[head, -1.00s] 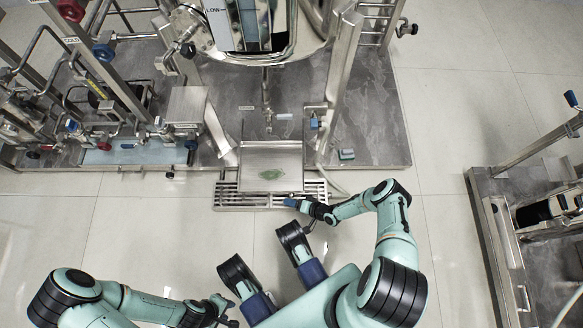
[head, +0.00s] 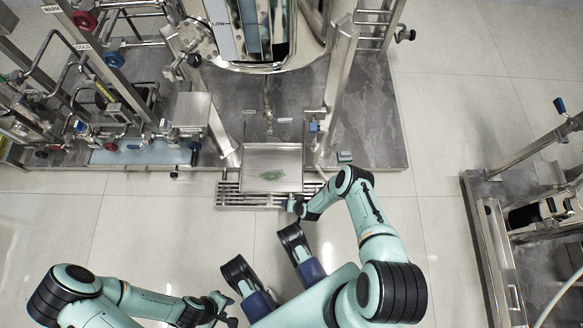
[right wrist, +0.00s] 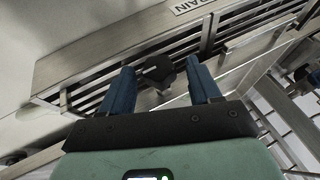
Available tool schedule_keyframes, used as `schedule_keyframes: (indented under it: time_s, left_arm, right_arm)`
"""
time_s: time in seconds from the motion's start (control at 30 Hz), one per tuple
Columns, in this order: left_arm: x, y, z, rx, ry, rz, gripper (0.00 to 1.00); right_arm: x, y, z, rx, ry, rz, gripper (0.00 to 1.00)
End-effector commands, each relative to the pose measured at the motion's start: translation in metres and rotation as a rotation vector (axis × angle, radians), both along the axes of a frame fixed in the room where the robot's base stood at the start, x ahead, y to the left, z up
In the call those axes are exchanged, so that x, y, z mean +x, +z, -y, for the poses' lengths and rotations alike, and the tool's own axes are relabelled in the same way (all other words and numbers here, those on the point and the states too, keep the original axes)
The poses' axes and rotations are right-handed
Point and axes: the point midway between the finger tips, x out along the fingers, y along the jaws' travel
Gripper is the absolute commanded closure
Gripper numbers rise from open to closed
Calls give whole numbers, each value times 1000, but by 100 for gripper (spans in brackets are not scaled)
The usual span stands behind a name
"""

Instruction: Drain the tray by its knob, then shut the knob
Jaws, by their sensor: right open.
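The steel tray (head: 288,156) stands at the front of the skid in the head view, with a green patch (head: 272,175) on its surface. A black knob (right wrist: 158,69) shows in the right wrist view, in front of the slatted grate. My right gripper (right wrist: 159,76) is open, its blue fingers on either side of the knob with gaps showing. In the head view, my right gripper (head: 297,204) is at the grate's front right corner, partly hidden by its arm. My left gripper (head: 229,310) is open and empty at the bottom, away from the tray.
A large steel vessel (head: 270,66) stands behind. Pipes and valves (head: 110,100) fill the left; another skid (head: 490,215) is right. The floor between is clear.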

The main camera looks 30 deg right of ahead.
Motion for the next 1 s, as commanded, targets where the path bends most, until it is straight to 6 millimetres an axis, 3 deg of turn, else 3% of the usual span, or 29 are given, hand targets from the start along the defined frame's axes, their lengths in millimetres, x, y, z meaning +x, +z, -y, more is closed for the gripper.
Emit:
schedule_keyframes:
  time_s: [0.27, 0.67, 1.0]
  left_arm:
    - [0, 9, 0, 0, 0, 2, 63]
    - [0, 2, 0, 0, 0, 0, 63]
    - [2, 72, 0, 0, 0, 26, 63]
  right_arm:
    - [3, 2, -4, -127, 4, -73, 38]
    - [5, 1, -7, -301, 3, -179, 38]
    - [-18, 72, -19, -301, 0, -182, 38]
